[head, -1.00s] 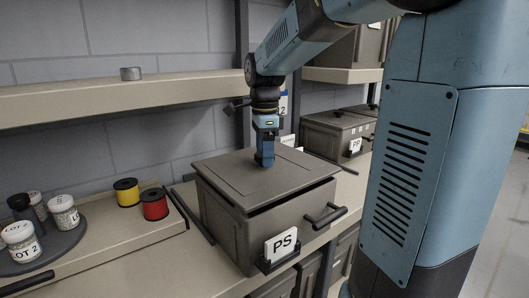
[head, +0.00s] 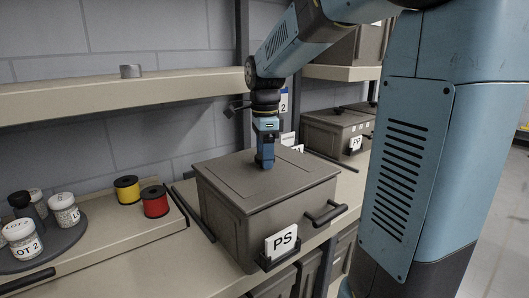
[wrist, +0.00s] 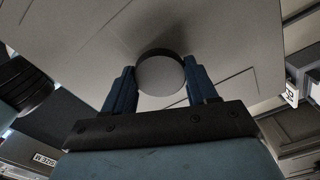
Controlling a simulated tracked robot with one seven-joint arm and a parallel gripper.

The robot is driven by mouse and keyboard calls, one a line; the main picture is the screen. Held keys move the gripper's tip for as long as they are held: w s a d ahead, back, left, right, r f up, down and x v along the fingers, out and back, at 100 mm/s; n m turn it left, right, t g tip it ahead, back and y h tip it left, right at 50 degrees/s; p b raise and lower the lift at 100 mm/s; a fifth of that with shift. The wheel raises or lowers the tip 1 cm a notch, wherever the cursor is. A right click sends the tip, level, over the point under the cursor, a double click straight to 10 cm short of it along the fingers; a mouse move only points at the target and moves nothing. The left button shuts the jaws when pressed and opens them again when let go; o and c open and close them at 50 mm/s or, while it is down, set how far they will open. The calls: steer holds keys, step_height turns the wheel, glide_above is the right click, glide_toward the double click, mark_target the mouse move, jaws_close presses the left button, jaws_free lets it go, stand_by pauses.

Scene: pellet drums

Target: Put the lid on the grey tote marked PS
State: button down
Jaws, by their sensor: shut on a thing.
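The grey tote (head: 228,226) marked PS stands on the bench in the head view, with its PS card (head: 284,241) on the front and a dark handle beside it. Its lid (head: 225,179) lies flat over the top, and no gap shows along the visible front edges. My gripper (head: 265,164) points straight down at the lid's middle. In the wrist view, my gripper (wrist: 161,88) is shut on the round lid knob (wrist: 160,76), with a finger on each side. The lid's top (wrist: 225,50) fills much of that view. The tote's far sides are hidden.
A tote marked PP (head: 335,130) stands behind to the right. At left are a yellow spool (head: 127,190), a red spool (head: 155,201) and a round tray (head: 65,247) with several jars. A shelf (head: 120,100) runs above, with a grey ring (head: 130,71) on it.

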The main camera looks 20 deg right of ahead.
steer(key=shift+f, duration=0.25)
steer(key=shift+c, duration=1.2)
jaws_free()
steer(key=shift+r, duration=3)
steer(key=shift+r, duration=0.1)
step_height(320, 180, up, 12)
